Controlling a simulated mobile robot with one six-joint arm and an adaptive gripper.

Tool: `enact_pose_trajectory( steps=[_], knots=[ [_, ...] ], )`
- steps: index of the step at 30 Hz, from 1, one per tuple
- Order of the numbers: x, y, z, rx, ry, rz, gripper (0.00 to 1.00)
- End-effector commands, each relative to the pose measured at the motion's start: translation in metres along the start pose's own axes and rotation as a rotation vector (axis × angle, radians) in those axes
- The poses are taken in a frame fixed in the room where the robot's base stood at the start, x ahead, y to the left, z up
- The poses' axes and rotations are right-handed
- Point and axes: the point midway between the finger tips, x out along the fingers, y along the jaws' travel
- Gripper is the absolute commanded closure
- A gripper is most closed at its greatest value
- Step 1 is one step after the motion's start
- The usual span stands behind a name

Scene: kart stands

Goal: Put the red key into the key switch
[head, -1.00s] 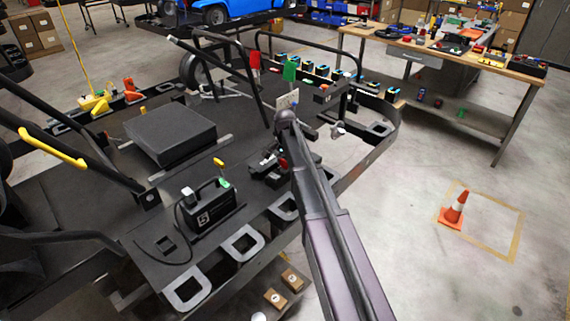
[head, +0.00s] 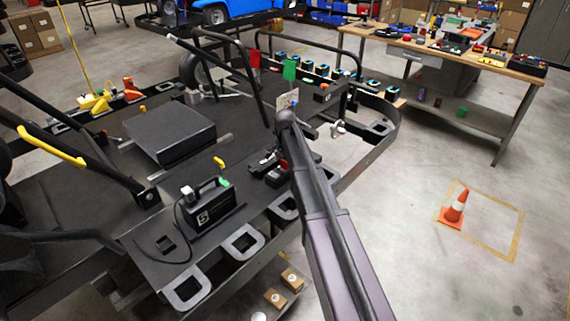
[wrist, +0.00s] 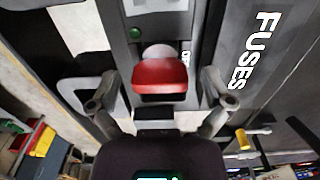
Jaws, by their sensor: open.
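In the wrist view a red piece (wrist: 160,76), which looks like the head of the red key, lies between the fingertips of my gripper (wrist: 159,88). A pale rounded part shows just above it. My gripper is open, with a finger apart on either side of the red piece. The red piece sits over a dark panel with a small green light. I cannot tell which part is the key switch, and the key's shaft is hidden. In the head view my arm covers part of this area.
A panel lettered FUSES (wrist: 256,50) lies right of the gripper in the wrist view. In the head view a black box with a handle (head: 208,206) stands on the kart platform. A workbench (head: 470,60) stands back right. A traffic cone (head: 454,210) stands on open floor.

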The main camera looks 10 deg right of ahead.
Motion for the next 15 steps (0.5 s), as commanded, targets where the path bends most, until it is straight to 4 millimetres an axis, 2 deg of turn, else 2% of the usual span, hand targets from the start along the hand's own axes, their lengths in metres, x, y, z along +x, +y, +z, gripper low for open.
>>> enact_pose_trajectory(
  steps=[8, 15],
  knots=[
    [-0.013, 0.000, 0.000, 0.000, 0.000, 0.000, 0.00],
    [-0.033, 0.000, 0.000, 0.000, 0.000, 0.000, 0.00]
  ],
)
